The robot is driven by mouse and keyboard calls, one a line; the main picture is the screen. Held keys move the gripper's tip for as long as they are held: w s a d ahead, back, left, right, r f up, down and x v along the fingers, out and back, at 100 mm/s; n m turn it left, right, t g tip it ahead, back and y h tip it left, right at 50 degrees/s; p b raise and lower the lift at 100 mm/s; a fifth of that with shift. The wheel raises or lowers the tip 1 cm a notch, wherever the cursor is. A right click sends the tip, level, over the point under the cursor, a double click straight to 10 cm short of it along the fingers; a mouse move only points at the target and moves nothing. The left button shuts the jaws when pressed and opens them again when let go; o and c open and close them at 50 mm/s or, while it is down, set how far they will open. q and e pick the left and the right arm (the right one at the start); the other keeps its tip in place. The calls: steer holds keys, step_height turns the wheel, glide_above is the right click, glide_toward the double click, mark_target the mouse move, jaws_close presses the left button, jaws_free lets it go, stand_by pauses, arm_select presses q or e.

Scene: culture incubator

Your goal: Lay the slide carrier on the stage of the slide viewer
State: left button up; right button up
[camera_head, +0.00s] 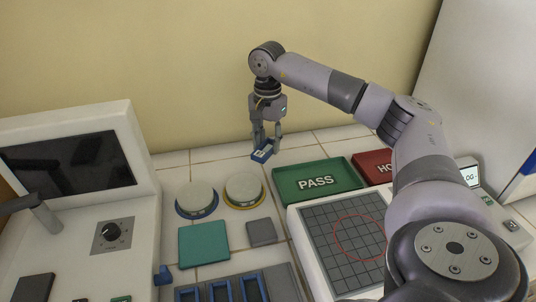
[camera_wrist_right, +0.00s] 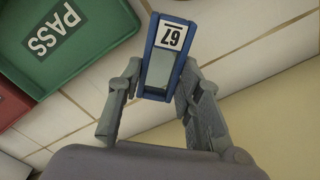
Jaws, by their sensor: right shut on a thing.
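The slide carrier (camera_head: 263,153) is a small blue block with a white label, which reads 67 upside down in the right wrist view (camera_wrist_right: 168,62). My right gripper (camera_head: 267,142) is shut on it, with one finger on each side, and holds it above the tiled bench at the back. The white device with a dark screen (camera_head: 75,163) and a knob at the left looks like the slide viewer. A dark square plate (camera_head: 35,288) on its lower front may be its stage; it is partly cut off by the frame. My left gripper is not in view.
A green PASS tray (camera_head: 318,195) and a red tray (camera_head: 372,161) stand right of the carrier. Two round pale-lidded dishes (camera_head: 197,197) (camera_head: 244,187), a teal pad (camera_head: 204,244), a grey pad (camera_head: 261,232), a slotted blue rack (camera_head: 235,291) and a gridded plate (camera_head: 335,225) fill the middle.

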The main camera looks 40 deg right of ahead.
mark_target(268, 164)
steer(key=shift+f, duration=2.5)
steer(key=o, duration=1.1)
steer(key=shift+f, duration=0.1)
